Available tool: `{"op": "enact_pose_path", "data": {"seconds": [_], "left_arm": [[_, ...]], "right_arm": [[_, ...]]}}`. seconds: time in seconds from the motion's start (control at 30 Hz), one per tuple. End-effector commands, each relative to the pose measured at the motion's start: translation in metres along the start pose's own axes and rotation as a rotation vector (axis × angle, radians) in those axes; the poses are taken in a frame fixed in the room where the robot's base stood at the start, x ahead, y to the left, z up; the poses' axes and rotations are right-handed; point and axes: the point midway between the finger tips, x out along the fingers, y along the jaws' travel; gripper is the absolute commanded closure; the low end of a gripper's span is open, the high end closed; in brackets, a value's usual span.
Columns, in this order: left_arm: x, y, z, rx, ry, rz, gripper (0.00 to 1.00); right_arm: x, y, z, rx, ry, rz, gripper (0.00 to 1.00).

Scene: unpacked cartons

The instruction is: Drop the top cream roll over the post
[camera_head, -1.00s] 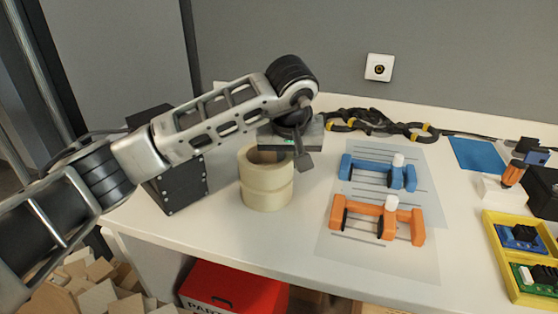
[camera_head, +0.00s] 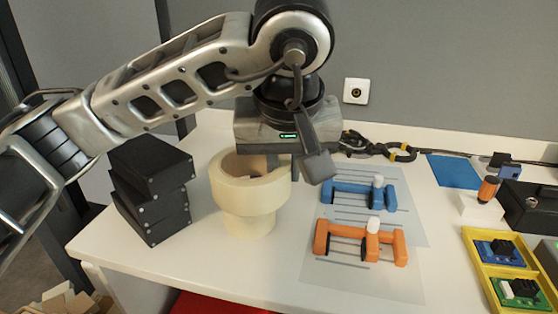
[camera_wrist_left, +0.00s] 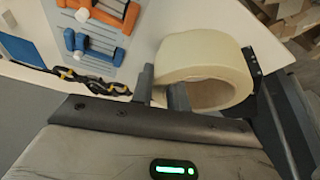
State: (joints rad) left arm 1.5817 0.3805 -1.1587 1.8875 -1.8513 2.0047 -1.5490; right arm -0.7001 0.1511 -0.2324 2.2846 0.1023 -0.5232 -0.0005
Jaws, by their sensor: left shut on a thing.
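The top cream roll (camera_head: 227,187) is a pale thick ring, held level in the head view, just above a second cream roll (camera_head: 250,226) on the white table. My left gripper (camera_head: 282,170) is shut on the right wall of the top roll. In the left wrist view the roll (camera_wrist_left: 200,52) shows its open hole, and the left gripper (camera_wrist_left: 160,92) has its fingers on either side of the roll's wall. The gripper hides part of the roll's far rim. I cannot pick out a post for certain. My right gripper is not in view.
A stack of black boxes (camera_head: 151,192) stands to the left. Blue (camera_head: 357,193) and orange (camera_head: 345,236) assemblies lie on sheets to the right, before a dark cable (camera_head: 375,150). A yellow tray (camera_head: 483,268) is at far right. Some white table between is clear.

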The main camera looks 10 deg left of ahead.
Motion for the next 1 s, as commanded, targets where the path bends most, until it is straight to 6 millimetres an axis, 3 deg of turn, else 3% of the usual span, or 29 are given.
{"op": "enact_pose_path", "data": {"seconds": [0.5,0.57,0.8,1.0], "left_arm": [[0.0,-0.005,0.004,0.004,-0.002,0.003,1.0],[0.009,-0.015,0.004,0.013,-0.003,0.011,1.0],[0.058,-0.084,0.019,0.111,-0.003,0.057,1.0],[0.079,-0.12,0.04,0.19,0.0,0.081,1.0]], "right_arm": [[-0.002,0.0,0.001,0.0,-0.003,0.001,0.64],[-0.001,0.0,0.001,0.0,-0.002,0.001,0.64],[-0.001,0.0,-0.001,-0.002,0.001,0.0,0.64],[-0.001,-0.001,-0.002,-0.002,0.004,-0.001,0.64]]}}
